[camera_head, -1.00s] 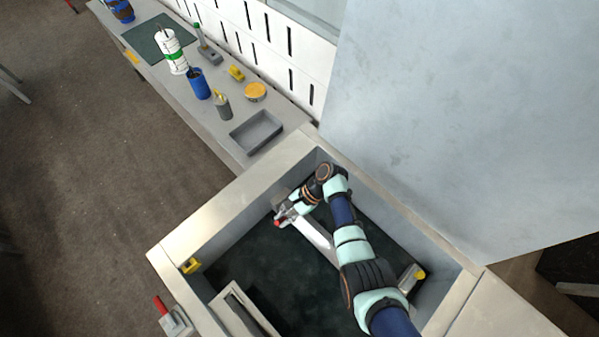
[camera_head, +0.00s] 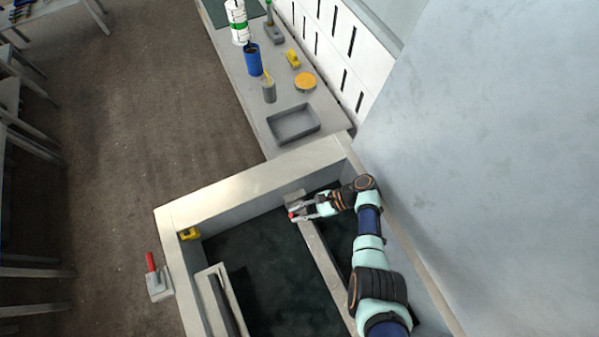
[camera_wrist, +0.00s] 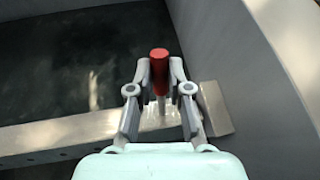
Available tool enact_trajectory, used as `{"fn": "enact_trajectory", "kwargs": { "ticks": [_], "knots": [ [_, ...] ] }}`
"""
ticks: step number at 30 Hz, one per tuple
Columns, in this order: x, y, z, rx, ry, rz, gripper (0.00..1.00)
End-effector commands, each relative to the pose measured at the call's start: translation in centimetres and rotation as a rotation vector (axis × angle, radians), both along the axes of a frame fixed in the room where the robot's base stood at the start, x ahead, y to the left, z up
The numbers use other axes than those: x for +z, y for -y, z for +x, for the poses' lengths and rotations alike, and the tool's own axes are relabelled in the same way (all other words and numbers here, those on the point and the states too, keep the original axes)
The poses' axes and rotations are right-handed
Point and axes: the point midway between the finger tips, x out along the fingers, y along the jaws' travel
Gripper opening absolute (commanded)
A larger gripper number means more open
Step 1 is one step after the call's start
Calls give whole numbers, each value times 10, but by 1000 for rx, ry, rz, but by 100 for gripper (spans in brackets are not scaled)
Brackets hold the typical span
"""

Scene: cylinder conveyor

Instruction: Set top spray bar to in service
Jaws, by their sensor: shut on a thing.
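The spray bar (camera_head: 325,262) is a long pale grey bar with a row of small holes, low inside the grey-walled pit. A small red-tipped handle (camera_wrist: 159,68) stands up at its far end, close to the pit wall. My gripper (camera_head: 296,211) is at that end of the bar, with its two fingers (camera_wrist: 159,84) shut on the red handle's stem. The handle's red top shows between the fingertips in the wrist view. A pale end block (camera_wrist: 215,108) sits by the wall beside the gripper.
Another red-handled lever (camera_head: 155,278) stands outside the pit at left. A yellow item (camera_head: 189,233) is on the pit's left wall. A bench behind carries a grey tray (camera_head: 294,124), a blue cylinder (camera_head: 253,60) and other items. The dark pit floor (camera_head: 258,262) is mostly open.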

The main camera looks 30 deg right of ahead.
Motion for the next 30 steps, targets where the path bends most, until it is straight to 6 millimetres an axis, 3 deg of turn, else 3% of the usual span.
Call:
{"fn": "enact_trajectory", "kwargs": {
  "ticks": [3, 4, 8, 20, 25, 30],
  "knots": [
    [-1, 0, 0, -1, -1, -2, 0],
    [-1, 0, 0, -1, -1, -2, 21],
    [-1, 0, 0, -1, -1, -1, 43],
    [5, 0, 0, -1, 0, -2, 43],
    [28, 0, 0, 1, 3, -4, 43],
    [65, 0, 0, 0, 3, -4, 43]
  ]
}}
